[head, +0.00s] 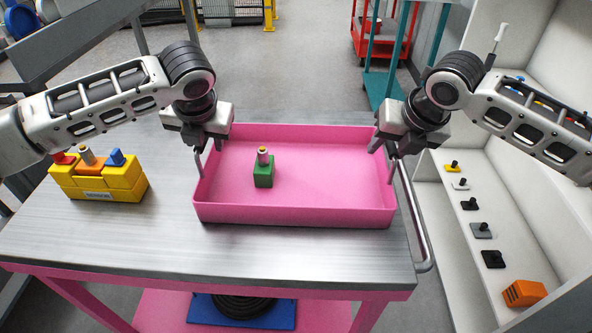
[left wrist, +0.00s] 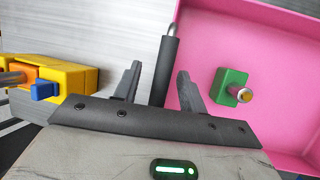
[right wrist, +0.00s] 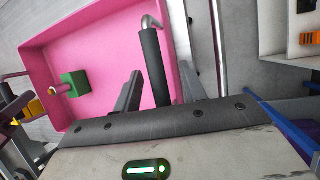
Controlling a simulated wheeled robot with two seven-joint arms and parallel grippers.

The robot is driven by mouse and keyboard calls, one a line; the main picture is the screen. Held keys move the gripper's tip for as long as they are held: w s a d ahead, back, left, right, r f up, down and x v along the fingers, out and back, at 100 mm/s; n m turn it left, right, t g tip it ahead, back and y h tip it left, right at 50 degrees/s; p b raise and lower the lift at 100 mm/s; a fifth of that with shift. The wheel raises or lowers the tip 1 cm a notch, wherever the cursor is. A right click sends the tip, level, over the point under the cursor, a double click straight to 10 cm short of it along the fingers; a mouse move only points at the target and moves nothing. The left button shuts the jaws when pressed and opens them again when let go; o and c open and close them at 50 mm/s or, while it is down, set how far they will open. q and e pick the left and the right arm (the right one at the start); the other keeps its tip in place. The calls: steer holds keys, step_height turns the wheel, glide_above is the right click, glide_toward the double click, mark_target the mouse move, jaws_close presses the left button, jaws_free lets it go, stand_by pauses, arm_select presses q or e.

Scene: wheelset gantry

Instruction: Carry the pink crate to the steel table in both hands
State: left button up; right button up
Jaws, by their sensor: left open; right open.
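The pink crate (head: 300,212) sits on a steel-topped cart (head: 120,235) with a pink frame. A green block (head: 263,177) with a small capped peg stands inside it. My left gripper (head: 200,148) is open at the crate's left side; in the left wrist view its fingers (left wrist: 157,85) are spread with the crate's dark handle bar (left wrist: 168,68) between them. My right gripper (head: 388,150) is open at the right side; in the right wrist view its fingers (right wrist: 158,92) are spread around the other handle bar (right wrist: 154,62).
A yellow block holder (head: 105,182) with coloured pieces stands left of the crate. A metal rail (head: 415,225) edges the cart's right side. White shelving (head: 480,220) with several small parts stands at the right. A red and teal cart (head: 385,45) stands behind. Floor is open beyond the crate.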

arm_select(q)
steer(key=shift+x, duration=0.85)
arm_select(e)
steer(key=shift+x, duration=0.8)
arm_select(q)
jaws_close()
arm_select(e)
jaws_close()
arm_select(q)
steer(key=shift+r, duration=0.1)
arm_select(e)
steer(key=shift+r, duration=0.15)
